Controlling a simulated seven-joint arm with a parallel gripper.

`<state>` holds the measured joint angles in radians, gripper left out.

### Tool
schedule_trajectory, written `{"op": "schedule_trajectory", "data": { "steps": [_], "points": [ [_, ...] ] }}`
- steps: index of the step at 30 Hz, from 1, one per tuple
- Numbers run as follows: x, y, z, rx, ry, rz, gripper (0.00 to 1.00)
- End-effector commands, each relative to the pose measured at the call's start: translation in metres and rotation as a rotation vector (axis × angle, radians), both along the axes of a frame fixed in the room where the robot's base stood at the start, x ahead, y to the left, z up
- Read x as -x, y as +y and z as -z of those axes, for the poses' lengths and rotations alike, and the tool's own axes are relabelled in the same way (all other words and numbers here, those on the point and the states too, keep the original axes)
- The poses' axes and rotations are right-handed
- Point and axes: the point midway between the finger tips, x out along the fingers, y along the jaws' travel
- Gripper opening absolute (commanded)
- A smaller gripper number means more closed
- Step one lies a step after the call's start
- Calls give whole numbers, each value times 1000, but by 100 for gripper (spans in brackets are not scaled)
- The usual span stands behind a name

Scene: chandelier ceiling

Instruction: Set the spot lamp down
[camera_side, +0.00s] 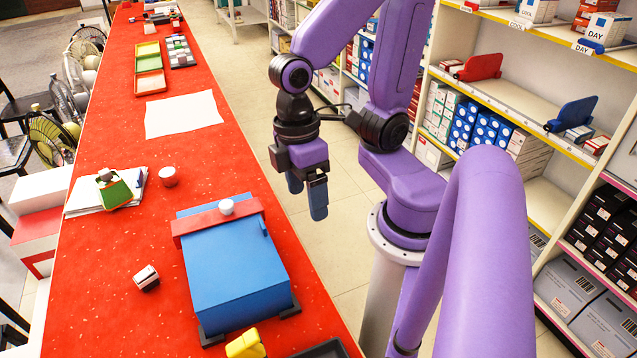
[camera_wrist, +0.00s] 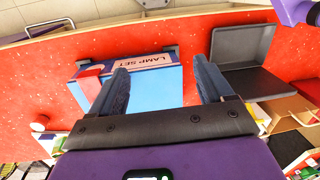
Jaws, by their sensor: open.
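My gripper (camera_side: 306,195) hangs beyond the right edge of the red counter, its two blue fingers apart with nothing seen between them. In the wrist view my gripper (camera_wrist: 160,66) is also open, with a blue box between and beyond its fingers. The blue box (camera_side: 232,272) has a red bar across its top and a white round bulb-like piece (camera_side: 227,207) standing on the bar. A small red-and-white round piece (camera_side: 168,177) and a white-and-red piece (camera_side: 146,278) lie apart on the counter. I cannot tell which is the spot lamp.
The long red counter (camera_side: 105,240) also holds papers with a green item (camera_side: 116,192), a white sheet (camera_side: 183,114), a yellow object (camera_side: 246,344) and a dark tray (camera_wrist: 238,48). Stocked shelves (camera_side: 520,95) stand at right. Open counter lies left of the box.

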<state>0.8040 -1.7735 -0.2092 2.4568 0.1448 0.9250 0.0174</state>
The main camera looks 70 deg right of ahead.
Motion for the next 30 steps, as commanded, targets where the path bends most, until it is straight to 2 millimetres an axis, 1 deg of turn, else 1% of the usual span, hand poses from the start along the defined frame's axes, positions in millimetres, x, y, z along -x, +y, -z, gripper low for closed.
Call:
{"op": "schedule_trajectory", "data": {
  "steps": [1,3,9,30],
  "points": [
    [6,-5,-2,0,-34,-62,80],
    [10,-10,-3,3,-72,-128,80],
    [16,-17,-6,5,-128,-227,80],
    [16,-17,-6,5,-131,-233,80]
  ]
}}
